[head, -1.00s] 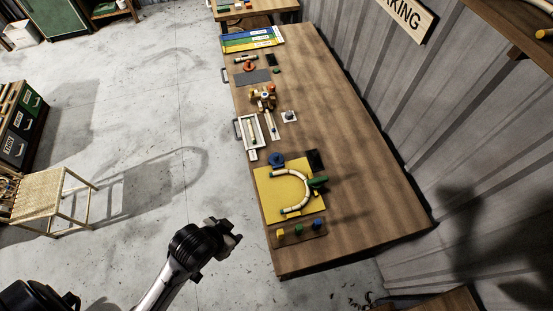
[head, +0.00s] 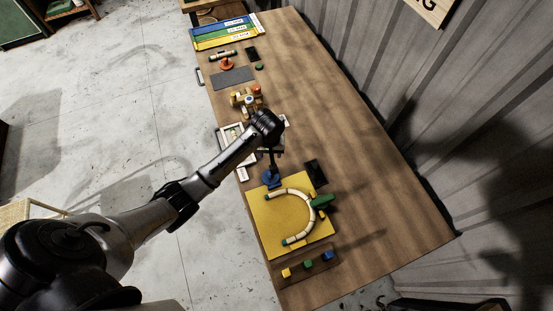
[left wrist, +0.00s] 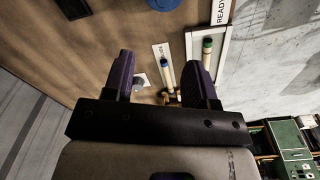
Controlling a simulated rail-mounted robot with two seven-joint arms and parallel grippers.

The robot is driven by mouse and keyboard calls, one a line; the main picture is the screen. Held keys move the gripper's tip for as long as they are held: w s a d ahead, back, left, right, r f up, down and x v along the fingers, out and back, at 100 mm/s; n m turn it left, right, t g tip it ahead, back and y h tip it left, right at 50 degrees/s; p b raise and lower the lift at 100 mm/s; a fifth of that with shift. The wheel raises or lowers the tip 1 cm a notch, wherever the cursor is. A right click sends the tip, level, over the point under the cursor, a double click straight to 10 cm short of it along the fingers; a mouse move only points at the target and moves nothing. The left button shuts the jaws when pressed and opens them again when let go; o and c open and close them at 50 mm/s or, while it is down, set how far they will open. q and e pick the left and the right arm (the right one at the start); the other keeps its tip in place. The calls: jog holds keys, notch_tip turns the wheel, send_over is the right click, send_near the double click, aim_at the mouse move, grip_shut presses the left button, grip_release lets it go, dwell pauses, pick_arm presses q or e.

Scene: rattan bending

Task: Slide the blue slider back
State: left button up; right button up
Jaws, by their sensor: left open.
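The blue slider (head: 328,256) looks like the small blue block at the right end of a wooden strip at the near end of the bench. A yellow block (head: 286,272) and a green block (head: 308,264) sit on the same strip. My left gripper (head: 272,160) hangs over the bench beyond the yellow board, well away from that strip. Its two fingers stand apart in the left wrist view (left wrist: 160,82), with nothing held between them. The blue slider cannot be made out in the left wrist view. My right gripper is not in view.
A blue round piece (head: 271,179) is just below my left gripper. A black pad (head: 316,172) lies to the right. The right side of the bench is clear.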

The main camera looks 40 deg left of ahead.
pick_arm(q)
jog(key=s+n, duration=0.1)
jog(key=n, duration=0.2)
jog(key=n+b, duration=0.1)
jog(key=n, duration=0.1)
send_near(272, 179)
jog(key=shift+g, duration=0.3)
jog(key=f, duration=0.2)
jog(key=a+f, duration=0.1)
jog(key=f, duration=0.1)
jog(key=w+f, duration=0.1)
jog(key=f, duration=0.1)
jog(key=shift+a+f, duration=0.2)
jog(key=shift+f, duration=0.1)
grip_shut()
